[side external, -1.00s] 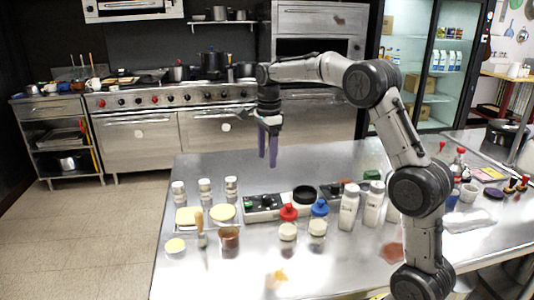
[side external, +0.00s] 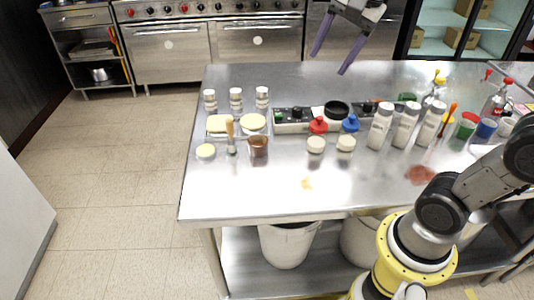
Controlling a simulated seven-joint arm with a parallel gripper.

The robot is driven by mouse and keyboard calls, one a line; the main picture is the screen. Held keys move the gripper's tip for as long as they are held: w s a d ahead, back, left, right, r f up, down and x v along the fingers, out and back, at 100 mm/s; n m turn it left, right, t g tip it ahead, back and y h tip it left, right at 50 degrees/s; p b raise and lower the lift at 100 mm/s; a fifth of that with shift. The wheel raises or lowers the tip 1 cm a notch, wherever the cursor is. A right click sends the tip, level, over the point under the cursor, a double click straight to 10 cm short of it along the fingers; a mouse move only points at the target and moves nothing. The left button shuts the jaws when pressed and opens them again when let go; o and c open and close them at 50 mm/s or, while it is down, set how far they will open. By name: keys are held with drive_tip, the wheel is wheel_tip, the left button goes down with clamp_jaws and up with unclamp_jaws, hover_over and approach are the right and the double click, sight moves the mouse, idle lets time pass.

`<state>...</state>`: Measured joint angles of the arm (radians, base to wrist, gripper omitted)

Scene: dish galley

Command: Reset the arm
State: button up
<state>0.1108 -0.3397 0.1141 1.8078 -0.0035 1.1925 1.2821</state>
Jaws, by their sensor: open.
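My gripper (side external: 328,64), with two long purple fingers, hangs at the top of the side view over the far edge of the steel table (side external: 260,192). Its fingers are spread apart with nothing between them. The gripper's upper part and much of my arm are cut off by the top of the picture. My arm's lower links and yellow base show at the lower right.
Several white-capped jars (side external: 236,98), yellow-topped trays (side external: 253,122), a brush (side external: 230,136), a brown cup (side external: 258,146), red-topped (side external: 316,144) and blue-topped (side external: 346,143) bottles and white shakers (side external: 380,126) crowd the table. Its front left is mostly clear. Bins (side external: 288,245) stand below.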

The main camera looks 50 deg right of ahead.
drive_tip(key=s+a+f+n+t, duration=0.1)
drive_tip(key=s+a+f+n, duration=0.2)
drive_tip(key=s+f+n, duration=0.8)
drive_tip(key=shift+s+a+n+y, duration=0.25)
drive_tip(key=shift+s+n, duration=0.7)
drive_tip(key=shift+n, duration=1.55)
